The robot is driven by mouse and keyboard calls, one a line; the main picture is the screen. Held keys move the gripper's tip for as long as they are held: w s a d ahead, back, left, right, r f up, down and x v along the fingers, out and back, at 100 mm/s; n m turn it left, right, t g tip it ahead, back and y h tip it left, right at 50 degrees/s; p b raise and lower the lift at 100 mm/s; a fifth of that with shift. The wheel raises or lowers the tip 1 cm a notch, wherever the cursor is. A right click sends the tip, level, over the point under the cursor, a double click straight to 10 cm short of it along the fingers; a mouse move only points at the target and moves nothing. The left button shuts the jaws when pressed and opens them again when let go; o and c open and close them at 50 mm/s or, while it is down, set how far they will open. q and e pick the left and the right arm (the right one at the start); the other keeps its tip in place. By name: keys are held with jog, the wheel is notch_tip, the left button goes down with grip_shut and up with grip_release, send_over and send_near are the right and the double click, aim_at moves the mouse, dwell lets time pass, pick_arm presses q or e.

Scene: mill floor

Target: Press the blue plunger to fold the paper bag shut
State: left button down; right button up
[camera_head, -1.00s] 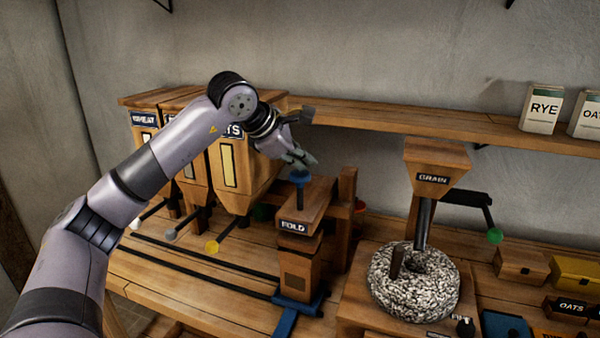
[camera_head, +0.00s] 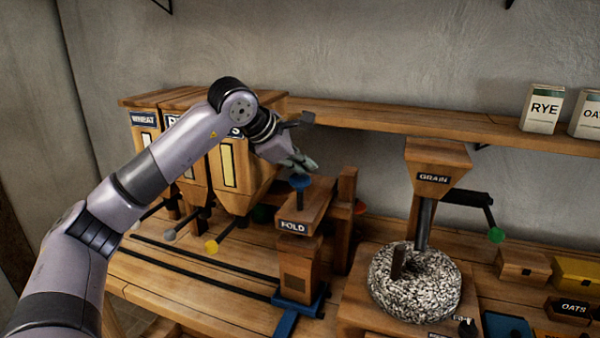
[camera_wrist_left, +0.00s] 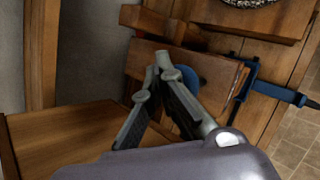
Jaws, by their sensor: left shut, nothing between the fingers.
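The blue plunger (camera_head: 300,184) stands on top of the wooden press marked FOLD (camera_head: 293,227). My left gripper (camera_head: 304,165) is shut and empty, its fingertips just above the plunger. I cannot tell whether they touch it. In the left wrist view, my gripper's fingers (camera_wrist_left: 162,66) meet at the tips, with the blue plunger (camera_wrist_left: 186,76) behind them and partly hidden. A brown block-shaped body with a dark patch, perhaps the paper bag (camera_head: 296,262), stands under the press on a blue carriage (camera_head: 297,307). My right gripper is not in view.
Wooden grain bins (camera_head: 235,185) stand behind my left arm, with coloured-knob levers below. A wall shelf (camera_head: 400,122) runs behind the press. A millstone (camera_head: 414,285) under a GRAIN hopper (camera_head: 432,178) stands to the right. Dark rails cross the bench to the left.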

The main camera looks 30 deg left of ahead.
pick_arm(q)
jog(key=shift+f+b, duration=1)
jog(key=shift+f, duration=0.45)
dwell(0.8)
jog(key=shift+r, duration=0.15)
jog(key=shift+r+p, duration=2.15)
jog(key=shift+r, duration=0.25)
jog(key=shift+r, duration=0.15)
notch_tip(320, 180, up, 5)
jog(key=p, duration=0.4)
